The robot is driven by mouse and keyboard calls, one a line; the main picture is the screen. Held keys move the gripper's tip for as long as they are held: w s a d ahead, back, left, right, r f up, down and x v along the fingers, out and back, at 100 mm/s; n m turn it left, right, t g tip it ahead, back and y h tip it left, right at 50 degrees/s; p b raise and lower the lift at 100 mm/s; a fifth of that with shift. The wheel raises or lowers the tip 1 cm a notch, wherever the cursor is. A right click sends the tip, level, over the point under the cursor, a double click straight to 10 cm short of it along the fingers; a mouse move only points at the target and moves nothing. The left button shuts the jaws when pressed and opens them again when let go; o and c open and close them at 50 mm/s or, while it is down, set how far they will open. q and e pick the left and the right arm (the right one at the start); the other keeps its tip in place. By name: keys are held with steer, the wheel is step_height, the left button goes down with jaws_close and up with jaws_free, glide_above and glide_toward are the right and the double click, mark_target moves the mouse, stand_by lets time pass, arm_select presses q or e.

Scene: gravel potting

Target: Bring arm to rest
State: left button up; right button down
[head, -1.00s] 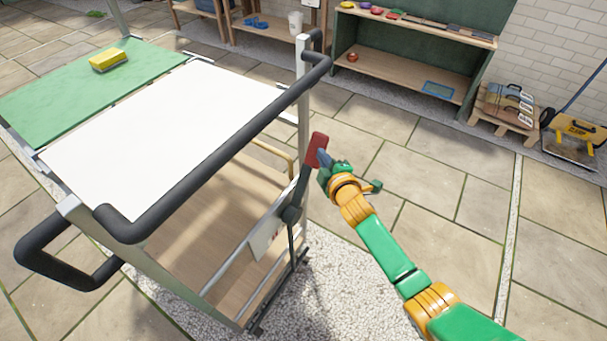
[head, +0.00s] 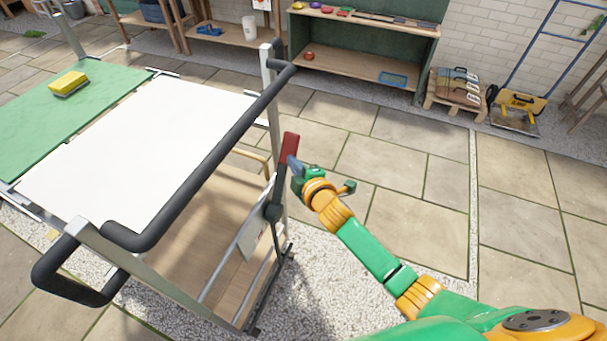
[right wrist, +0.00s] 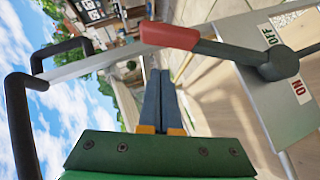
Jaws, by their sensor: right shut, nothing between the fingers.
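My right gripper (head: 295,165) is shut and empty, beside the red grip of a lever (head: 289,147) on the cart's near right post. In the right wrist view my closed blue-grey fingers (right wrist: 160,102) lie below the lever's red grip (right wrist: 168,35). The grip lies across the view beyond the fingertips, and I cannot tell whether they touch. The lever's dark pivot (right wrist: 278,63) sits on a grey plate with "OFF" and "ON" labels. My left gripper is not in view.
The cart (head: 195,155) has black handle bars, a white top panel and a green one with a yellow sponge (head: 68,83). A shelf unit (head: 365,55), a pallet with bags (head: 455,90) and a yellow-based trolley (head: 515,108) stand behind. Paving right of my arm is clear.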

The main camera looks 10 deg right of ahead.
steer(key=p+v, duration=0.1)
steer(key=v, duration=0.6)
steer(key=s+d+f+m+g+h, duration=0.15)
steer(key=s+f, duration=0.25)
steer(key=f, duration=0.4)
steer(key=s+d+f+m+g, duration=0.3)
steer(key=f, duration=0.4)
steer(key=s+d+f+m+g+h, duration=0.15)
steer(key=s+f, duration=0.25)
steer(key=f, duration=0.4)
steer(key=s+d+f+m+g, duration=0.1)
steer(key=s+f+m+g, duration=0.2)
steer(key=s, duration=1)
steer(key=s+d+f+m+g, duration=0.1)
steer(key=s+f+m+g, duration=0.3)
steer(key=s+f, duration=0.5)
steer(key=s+m, duration=0.1)
steer(key=s, duration=0.4)
steer(key=shift+d, duration=0.3)
steer(key=shift+f, duration=0.15)
